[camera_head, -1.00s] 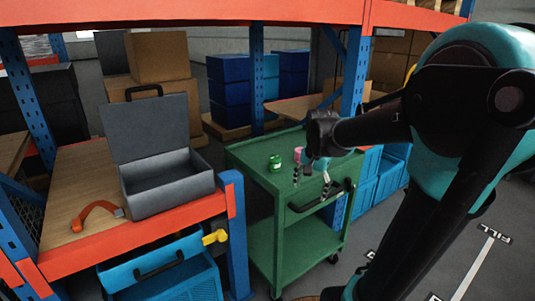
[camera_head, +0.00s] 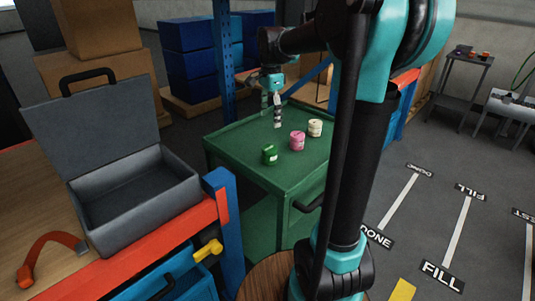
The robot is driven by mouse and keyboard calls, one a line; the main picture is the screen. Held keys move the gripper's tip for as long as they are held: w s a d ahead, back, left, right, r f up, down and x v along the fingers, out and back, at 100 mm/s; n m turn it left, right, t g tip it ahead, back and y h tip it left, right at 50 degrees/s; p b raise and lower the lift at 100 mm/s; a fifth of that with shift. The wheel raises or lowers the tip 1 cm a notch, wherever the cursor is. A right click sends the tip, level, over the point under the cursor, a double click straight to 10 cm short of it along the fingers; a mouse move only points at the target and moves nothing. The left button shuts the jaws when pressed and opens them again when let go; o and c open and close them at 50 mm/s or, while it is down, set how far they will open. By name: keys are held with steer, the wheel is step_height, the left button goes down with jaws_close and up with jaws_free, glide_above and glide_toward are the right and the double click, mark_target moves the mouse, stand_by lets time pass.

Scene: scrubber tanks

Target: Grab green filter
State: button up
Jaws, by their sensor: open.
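A small green filter (camera_head: 270,155) stands on the top of the green cart (camera_head: 222,155), near its left side. A pink filter (camera_head: 297,140) and a cream-white filter (camera_head: 315,127) stand to its right in a diagonal row. My gripper (camera_head: 272,118) hangs pointing down above the far part of the cart top, beyond the green filter and apart from it. Its fingers are open and nothing shows between them.
A blue rack post (camera_head: 222,65) rises behind the cart. Floor with white lines (camera_head: 455,230) is open at the right.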

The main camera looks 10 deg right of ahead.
mark_target(270, 148)
step_height(270, 148, down, 9)
steer(key=shift+s+a+f, duration=0.1)
steer(key=shift+f, duration=1.35)
steer(key=shift+s+a+f, duration=0.1)
steer(key=shift+f, duration=1.3)
steer(key=c, duration=1.2)
